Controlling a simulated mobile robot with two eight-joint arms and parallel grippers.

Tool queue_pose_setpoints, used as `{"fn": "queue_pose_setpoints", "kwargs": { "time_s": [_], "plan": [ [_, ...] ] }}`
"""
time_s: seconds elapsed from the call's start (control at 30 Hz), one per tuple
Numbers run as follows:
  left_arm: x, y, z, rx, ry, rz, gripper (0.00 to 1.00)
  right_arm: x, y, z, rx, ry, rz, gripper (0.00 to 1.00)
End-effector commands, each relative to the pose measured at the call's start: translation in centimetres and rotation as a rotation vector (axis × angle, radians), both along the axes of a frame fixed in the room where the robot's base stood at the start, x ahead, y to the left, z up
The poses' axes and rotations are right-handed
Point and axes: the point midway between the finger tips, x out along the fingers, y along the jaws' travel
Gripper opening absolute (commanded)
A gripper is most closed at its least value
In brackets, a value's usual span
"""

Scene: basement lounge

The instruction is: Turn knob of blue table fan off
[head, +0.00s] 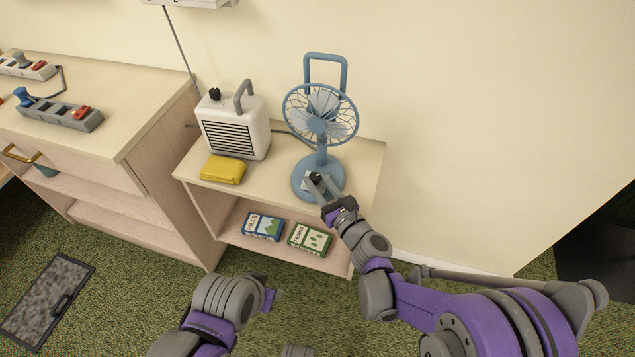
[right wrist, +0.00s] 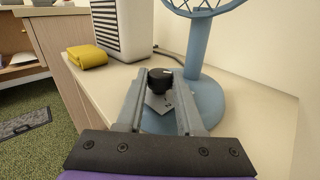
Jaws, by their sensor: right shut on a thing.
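The blue table fan (head: 320,105) stands upright on the small wooden shelf unit, its round base (head: 300,181) near the front edge. Its black knob (right wrist: 160,80) sits on a light plate on the base and also shows in the head view (head: 316,177). My right gripper (head: 320,187) reaches the base from the front. In the right wrist view, its two grey fingers (right wrist: 160,92) are on either side of the knob, shut on it. My left gripper (head: 274,296) is low in front of the shelf, away from the fan; its jaws are not clear.
Two boxes (head: 264,226) (head: 310,239) lie on the lower shelf. A wooden cabinet (head: 137,130) with power strips (head: 62,114) is at the left. The wall is close behind.

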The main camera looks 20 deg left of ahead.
Motion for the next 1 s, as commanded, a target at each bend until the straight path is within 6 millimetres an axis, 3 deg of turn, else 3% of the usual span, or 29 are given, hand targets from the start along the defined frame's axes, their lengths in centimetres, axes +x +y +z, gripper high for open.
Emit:
{"fn": "queue_pose_setpoints", "kwargs": {
  "time_s": [0.3, 1.0],
  "plan": [
    [0.2, 0.0, -2.5, 0.0, 0.009, 0.0, 0.5, 0.6, -0.4, -0.3, 0.0, 0.002, 0.244, 0.0],
    [0.5, 0.0, -4.8, 0.0, 0.016, 0.0, 0.5, 1.4, -0.4, -0.1, 0.002, 0.002, 0.841, 0.0]
  ]
}}
